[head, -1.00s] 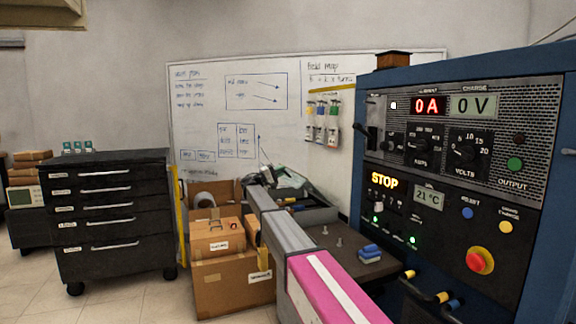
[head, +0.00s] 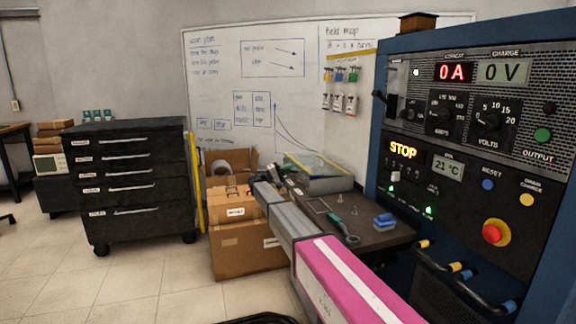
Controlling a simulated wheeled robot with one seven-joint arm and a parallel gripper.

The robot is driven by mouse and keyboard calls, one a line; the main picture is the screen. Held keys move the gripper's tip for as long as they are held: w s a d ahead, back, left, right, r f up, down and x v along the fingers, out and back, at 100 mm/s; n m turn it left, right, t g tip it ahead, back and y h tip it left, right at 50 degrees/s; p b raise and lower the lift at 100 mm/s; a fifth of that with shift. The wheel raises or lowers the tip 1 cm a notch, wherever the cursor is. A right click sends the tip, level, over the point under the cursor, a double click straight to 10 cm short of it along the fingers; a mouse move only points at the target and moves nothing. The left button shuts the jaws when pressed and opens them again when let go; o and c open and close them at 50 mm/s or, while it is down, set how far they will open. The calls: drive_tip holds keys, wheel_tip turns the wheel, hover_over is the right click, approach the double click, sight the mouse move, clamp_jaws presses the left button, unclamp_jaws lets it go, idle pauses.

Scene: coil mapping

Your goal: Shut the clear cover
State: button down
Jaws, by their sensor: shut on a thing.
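The clear cover (head: 318,165) shows in the head view as a see-through pane with a yellow edge, over a grey tray (head: 322,185) at the back of the dark bench. It looks low over the tray, slightly tilted; I cannot tell whether its edge touches the rim. My gripper (head: 281,175) is at the left end of the tray, small and dark at the end of my arm. It is shut, apparently on the cover's near left edge; the contact itself is too small to see clearly.
A blue block (head: 384,221), a teal-handled tool (head: 346,233) and small parts lie on the bench (head: 375,236). Cardboard boxes (head: 240,248) stand left of my arm. A blue power cabinet (head: 440,150) rises close on the right. Floor is clear at the lower left.

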drive_tip(key=shift+f, duration=0.2)
drive_tip(key=c, duration=1.5)
unclamp_jaws()
drive_tip(key=v, duration=1)
drive_tip(key=shift+s+a, duration=0.1)
drive_tip(key=shift+a, duration=0.3)
